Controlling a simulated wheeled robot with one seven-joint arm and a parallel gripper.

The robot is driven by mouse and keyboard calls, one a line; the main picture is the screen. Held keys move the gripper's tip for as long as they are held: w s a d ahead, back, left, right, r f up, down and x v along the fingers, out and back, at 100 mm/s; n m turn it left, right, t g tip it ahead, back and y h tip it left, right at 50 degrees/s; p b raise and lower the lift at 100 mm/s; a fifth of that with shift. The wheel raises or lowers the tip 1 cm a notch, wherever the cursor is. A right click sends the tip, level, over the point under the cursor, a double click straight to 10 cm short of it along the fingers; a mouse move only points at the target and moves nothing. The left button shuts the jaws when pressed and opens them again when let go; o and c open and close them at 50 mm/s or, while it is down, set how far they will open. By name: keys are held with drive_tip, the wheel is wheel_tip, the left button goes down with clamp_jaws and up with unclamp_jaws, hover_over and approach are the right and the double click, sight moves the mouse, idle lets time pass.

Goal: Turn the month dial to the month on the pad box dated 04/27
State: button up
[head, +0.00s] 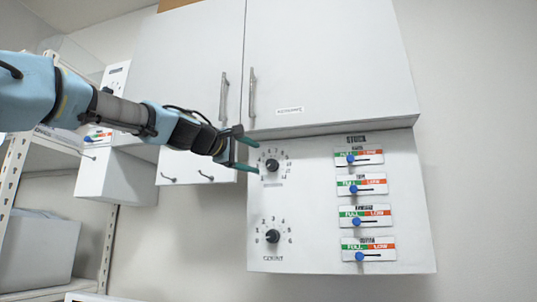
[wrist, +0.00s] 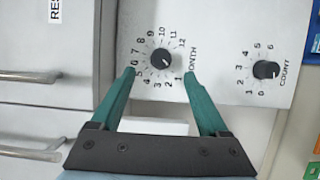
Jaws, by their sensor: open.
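The month dial (head: 271,165) is a black round knob at the upper left of a white panel, ringed by the numbers 1 to 12. In the wrist view the month dial (wrist: 162,60) lies just beyond my fingertips, roughly midway between them. The setting of its pointer is too small to tell. My gripper (head: 255,156) is open and empty, with its teal fingers pointing at the panel by the month dial. In the wrist view my gripper (wrist: 160,74) has its fingers spread on either side of the dial's lower edge. I see no pad box with a readable date.
The count dial (head: 272,236), numbered up to 6, sits below the month dial. Several FULL/LOW sliders (head: 358,159) with blue knobs line the panel's right side. White cabinet doors (head: 325,65) with handles are above. A shelf with a grey bin (head: 35,248) stands at left.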

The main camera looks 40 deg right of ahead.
sight(269, 163)
drive_tip(key=d+p, duration=0.1)
drive_tip(key=d, duration=0.1)
drive_tip(key=d+p, duration=0.1)
drive_tip(key=d, duration=0.1)
drive_tip(key=w+d+p, duration=0.1)
drive_tip(key=d+p, duration=0.1)
drive_tip(key=shift+r, duration=0.1)
drive_tip(key=shift+w+d+f+p, duration=0.2)
drive_tip(key=shift+d+p, duration=0.15)
drive_tip(key=shift+d, duration=0.35)
clamp_jaws()
